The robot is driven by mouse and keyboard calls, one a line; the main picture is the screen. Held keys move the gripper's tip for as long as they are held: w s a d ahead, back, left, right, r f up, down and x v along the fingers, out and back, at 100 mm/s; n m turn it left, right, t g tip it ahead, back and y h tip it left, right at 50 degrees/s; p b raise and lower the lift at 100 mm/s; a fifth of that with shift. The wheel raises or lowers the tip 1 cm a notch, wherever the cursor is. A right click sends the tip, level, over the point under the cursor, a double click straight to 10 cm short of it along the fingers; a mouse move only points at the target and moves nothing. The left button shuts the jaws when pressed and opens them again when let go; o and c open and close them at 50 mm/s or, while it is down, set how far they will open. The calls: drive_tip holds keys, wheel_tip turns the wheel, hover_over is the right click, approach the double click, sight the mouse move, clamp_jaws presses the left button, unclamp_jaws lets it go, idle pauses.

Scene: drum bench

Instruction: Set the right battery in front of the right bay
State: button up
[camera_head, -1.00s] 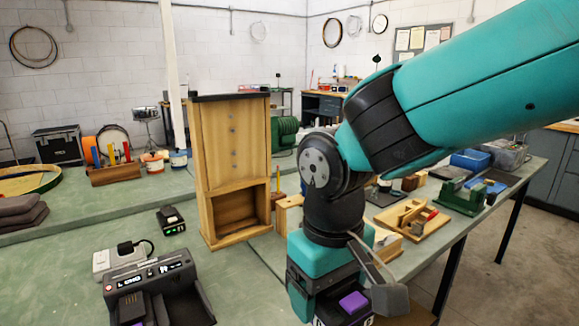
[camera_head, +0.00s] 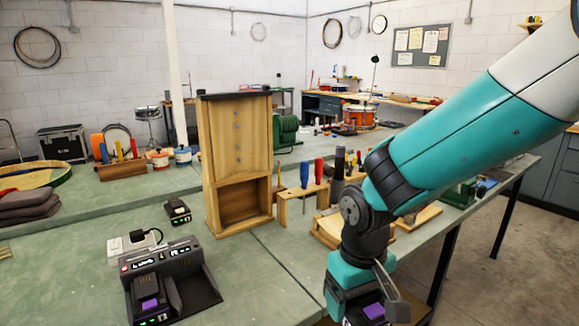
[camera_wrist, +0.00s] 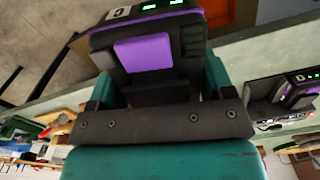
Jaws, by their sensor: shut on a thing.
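My gripper (camera_head: 360,300) is at the lower right of the head view, shut on a dark battery (camera_head: 374,311) with a purple panel. In the wrist view the battery (camera_wrist: 145,52) sits between the teal fingers and shows green lights. The black charger (camera_head: 165,265) stands on the bench at lower left, well left of my gripper. Its left bay holds a battery (camera_head: 150,303) with a purple patch; its right bay (camera_head: 198,292) looks empty. The charger also shows at the right edge of the wrist view (camera_wrist: 290,95).
Another dark battery-like block (camera_head: 177,212) with green lights stands behind the charger, near a grey adapter (camera_head: 130,245). A tall wooden cabinet (camera_head: 235,160) and a tool rack (camera_head: 303,195) stand farther back. The bench between charger and gripper is clear.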

drive_tip(key=w+d+f+m, duration=0.1)
drive_tip(key=d+f+m, duration=0.3)
drive_tip(key=d+f, duration=1.4)
drive_tip(key=shift+w+d+f, duration=0.2)
drive_tip(key=shift+w+d, duration=0.1)
drive_tip(key=shift+d, duration=0.05)
drive_tip(key=shift+d, duration=0.1)
